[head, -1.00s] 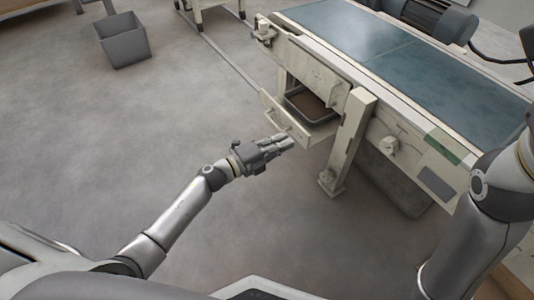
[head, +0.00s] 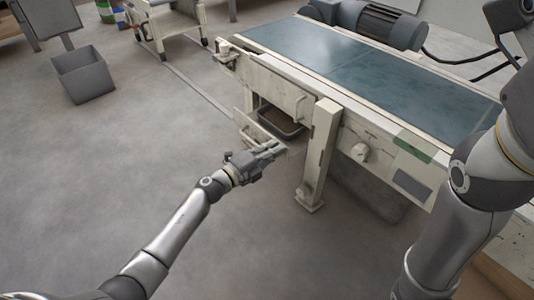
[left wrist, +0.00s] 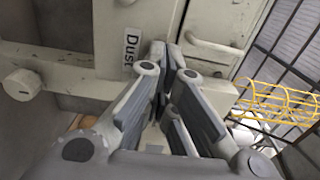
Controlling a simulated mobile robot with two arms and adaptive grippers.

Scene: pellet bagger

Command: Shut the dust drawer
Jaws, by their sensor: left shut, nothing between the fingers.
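The dust drawer (head: 248,128) stands pulled out from under the conveyor machine in the head view, with a grey tray of brown material (head: 280,122) inside. My left gripper (head: 277,150) is shut and empty. It is at the near side of the drawer and hides part of its front; I cannot tell whether they touch. In the left wrist view the shut fingers (left wrist: 169,55) are in front of cream panels, beside a label reading "Dust" (left wrist: 131,50). My right arm shows at the right of the head view, but its gripper is out of frame.
The conveyor's blue belt (head: 350,65) lies above the drawer. A cream leg (head: 318,155) stands just right of my left gripper. A grey bin (head: 82,77) sits on the floor at the upper left.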

